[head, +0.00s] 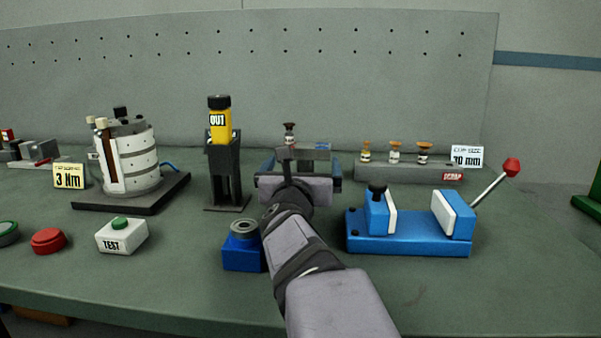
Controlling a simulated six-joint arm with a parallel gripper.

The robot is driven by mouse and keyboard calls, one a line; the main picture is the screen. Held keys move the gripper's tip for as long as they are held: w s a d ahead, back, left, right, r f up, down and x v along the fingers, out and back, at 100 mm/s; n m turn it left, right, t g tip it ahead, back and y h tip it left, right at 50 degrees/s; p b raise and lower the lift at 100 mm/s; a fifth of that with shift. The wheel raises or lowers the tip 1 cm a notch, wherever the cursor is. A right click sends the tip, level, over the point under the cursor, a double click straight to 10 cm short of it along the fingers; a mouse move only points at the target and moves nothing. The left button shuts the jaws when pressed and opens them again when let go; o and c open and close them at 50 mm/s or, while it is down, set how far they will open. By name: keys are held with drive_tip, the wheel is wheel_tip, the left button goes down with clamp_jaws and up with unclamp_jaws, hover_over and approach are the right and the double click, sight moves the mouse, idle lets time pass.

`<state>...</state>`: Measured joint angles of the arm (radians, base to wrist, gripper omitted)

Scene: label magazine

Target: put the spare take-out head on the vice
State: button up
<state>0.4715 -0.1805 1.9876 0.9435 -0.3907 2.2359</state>
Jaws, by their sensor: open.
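The blue vice (410,243) stands right of centre, with pale jaw pads, a gap between its jaws and a red-knobbed lever at right. A grey rack (385,173) with a red label stands behind it. Several small heads with orange-brown cups stand on it, such as one head (394,152); I cannot tell which is the spare take-out head. A darker cup (289,128) shows just behind my gripper; what bears it is hidden. My gripper (300,158) is open, pointing away at the centre, left of the vice and rack. Its fingertips are partly hidden by my wrist.
A yellow "OUT" piece (219,125) sits in a dark stand (226,178). A white drum (130,160) stands on a dark base at left. A blue block (242,255) is beside my arm. A TEST button (121,235) and red button (48,241) are front left. Front right bench is clear.

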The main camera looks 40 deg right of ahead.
drive_tip(key=shift+r+p+v, duration=0.2)
drive_tip(key=shift+p+v, duration=0.35)
drive_tip(key=shift+v, duration=0.7)
drive_tip(key=shift+s+a+f+p, duration=0.25)
drive_tip(key=shift+s+a+p, duration=0.25)
drive_tip(key=shift+s+a, duration=0.15)
drive_tip(key=shift+d+r, duration=0.1)
wheel_tip(320, 180, up, 8)
drive_tip(key=p, duration=0.3)
hover_over(304, 158)
drive_tip(key=f+b, duration=0.1)
drive_tip(key=f, duration=0.1)
drive_tip(key=f+b, duration=0.2)
drive_tip(key=f, duration=0.1)
drive_tip(key=s+f+b, duration=0.1)
drive_tip(key=f+b, duration=0.1)
drive_tip(key=f, duration=0.1)
drive_tip(key=shift+a+f, duration=0.1)
drive_tip(key=shift+a, duration=0.25)
drive_tip(key=shift+w+f, duration=0.15)
drive_tip(key=shift+f, duration=0.05)
drive_tip(key=shift+w+d+r, duration=0.2)
drive_tip(key=shift+w+d, duration=0.1)
drive_tip(key=shift+d, duration=0.05)
drive_tip(key=shift+w+d, duration=0.2)
